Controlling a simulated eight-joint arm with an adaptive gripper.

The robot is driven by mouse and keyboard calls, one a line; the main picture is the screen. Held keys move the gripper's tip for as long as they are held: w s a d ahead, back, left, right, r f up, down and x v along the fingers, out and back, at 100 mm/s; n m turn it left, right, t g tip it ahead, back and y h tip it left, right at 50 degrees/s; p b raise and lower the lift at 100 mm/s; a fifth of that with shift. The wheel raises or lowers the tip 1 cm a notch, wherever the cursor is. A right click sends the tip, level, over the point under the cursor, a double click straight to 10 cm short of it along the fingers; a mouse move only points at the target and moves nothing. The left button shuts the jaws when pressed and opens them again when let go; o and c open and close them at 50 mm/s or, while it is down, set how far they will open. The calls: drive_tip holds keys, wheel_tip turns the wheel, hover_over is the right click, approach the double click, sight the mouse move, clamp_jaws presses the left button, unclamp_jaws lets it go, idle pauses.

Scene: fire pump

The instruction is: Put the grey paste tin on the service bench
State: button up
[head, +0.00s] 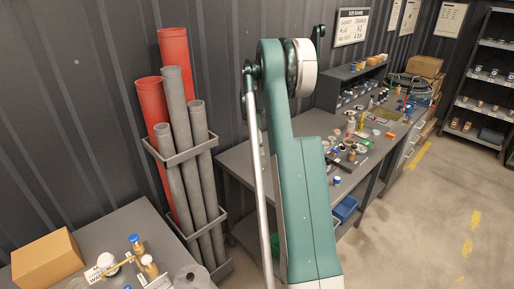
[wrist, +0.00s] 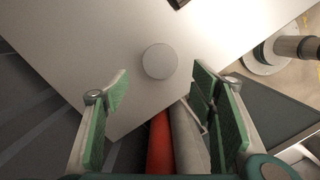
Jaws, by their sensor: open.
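A round, pale grey disc-like top, which looks like the grey paste tin (wrist: 160,61), shows in the wrist view on a plain light surface (wrist: 70,45). My gripper (wrist: 160,86) is open, with its green-padded fingers spread either side of the line to the tin. Nothing is between the pads, and the tin lies just beyond the fingertips. My gripper is out of sight in the head view. That view shows a long grey bench (head: 238,158) along the wall and a nearer grey bench (head: 137,218) at lower left. I cannot tell which is the service bench.
Red and grey pipes (head: 180,130) stand in a rack between the benches. The near bench carries a cardboard box (head: 47,260) and brass fittings (head: 149,267). The long bench is crowded with small parts towards its far end. Shelving (head: 485,75) stands at right; the floor is open.

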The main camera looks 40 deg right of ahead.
idle(0.3)
drive_tip(key=s+a+r+m+t, duration=0.1)
drive_tip(key=s+a+r, duration=0.2)
drive_tip(key=a+r, duration=0.6)
drive_tip(key=s+a+r+m+t, duration=0.15)
drive_tip(key=s+a+r, duration=0.3)
drive_tip(key=a, duration=0.85)
drive_tip(key=s+a+r+m+t, duration=0.1)
drive_tip(key=s+a+r+m, duration=0.15)
drive_tip(key=a+r, duration=0.7)
drive_tip(key=s+a+f+m+t, duration=0.2)
drive_tip(key=s+a, duration=1.1)
drive_tip(key=s+a+f+m+t+y, duration=0.1)
drive_tip(key=s+a+f+m+t, duration=0.1)
drive_tip(key=s+a, duration=1.1)
drive_tip(key=shift+s+a+f+m, duration=0.15)
drive_tip(key=shift+s+f+m, duration=0.35)
drive_tip(key=shift+s+m, duration=0.1)
